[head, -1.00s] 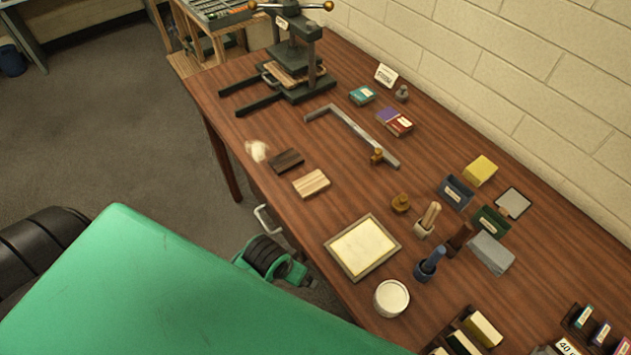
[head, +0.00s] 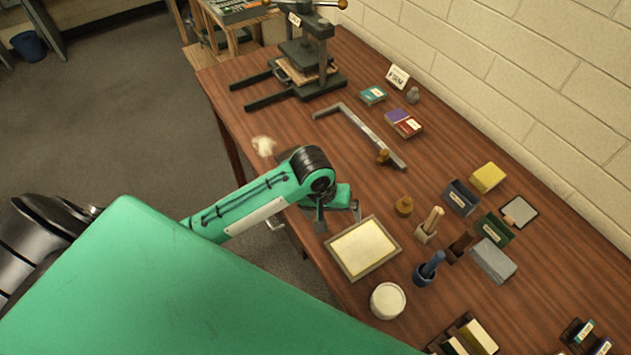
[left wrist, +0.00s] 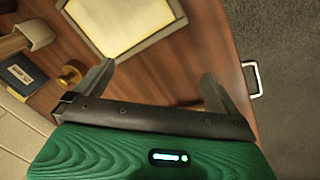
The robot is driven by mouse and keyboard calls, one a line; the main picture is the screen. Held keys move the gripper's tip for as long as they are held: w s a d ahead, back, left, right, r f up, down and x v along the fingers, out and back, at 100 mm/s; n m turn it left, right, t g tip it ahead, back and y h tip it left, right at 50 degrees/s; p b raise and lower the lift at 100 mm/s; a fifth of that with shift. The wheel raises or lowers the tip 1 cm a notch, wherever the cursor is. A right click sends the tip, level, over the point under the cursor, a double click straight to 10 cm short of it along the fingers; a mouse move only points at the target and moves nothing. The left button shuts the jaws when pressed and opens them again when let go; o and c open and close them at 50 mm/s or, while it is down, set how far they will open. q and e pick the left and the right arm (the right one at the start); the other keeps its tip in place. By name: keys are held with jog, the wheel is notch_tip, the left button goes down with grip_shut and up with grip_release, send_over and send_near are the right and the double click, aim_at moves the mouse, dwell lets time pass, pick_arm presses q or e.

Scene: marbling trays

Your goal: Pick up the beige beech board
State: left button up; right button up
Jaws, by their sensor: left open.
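The beige beech board does not show in the head view now; my left arm covers the place near the table's front edge where a pale striped board lay. My left gripper (head: 338,215) is open above the front edge, beside the cream-filled tray (head: 339,263). In the left wrist view the gripper's fingers (left wrist: 157,75) are apart with bare tabletop between their tips. A small pale-brown patch shows low between the fingers, just above the gripper body; I cannot tell whether it is the board. My right gripper is not in view.
A brass knob (head: 403,206) and a white tub (head: 388,301) stand near the tray. A metal square (head: 365,130) lies behind my arm, and a press (head: 305,60) stands at the far end. A handle (left wrist: 249,78) sticks out from the table's front edge.

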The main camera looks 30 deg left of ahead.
pick_arm(q)
jog(key=w+a+r+n+g+y, duration=0.2)
jog(key=w+a+r+n, duration=0.6)
jog(key=w+a+r, duration=0.15)
jog(key=f, duration=0.3)
jog(key=f+p, duration=0.1)
jog(key=f, duration=0.2)
jog(key=f+p, duration=0.1)
jog(key=f, duration=0.1)
jog(key=shift+w+a+f, duration=0.4)
jog(key=f, duration=0.1)
jog(key=f+p, duration=0.1)
jog(key=f, duration=0.1)
jog(key=f+p, duration=0.1)
jog(key=shift+w+a+f, duration=0.2)
jog(key=shift+w+f, duration=0.1)
jog(key=shift+f, duration=0.3)
jog(key=c, duration=0.9)
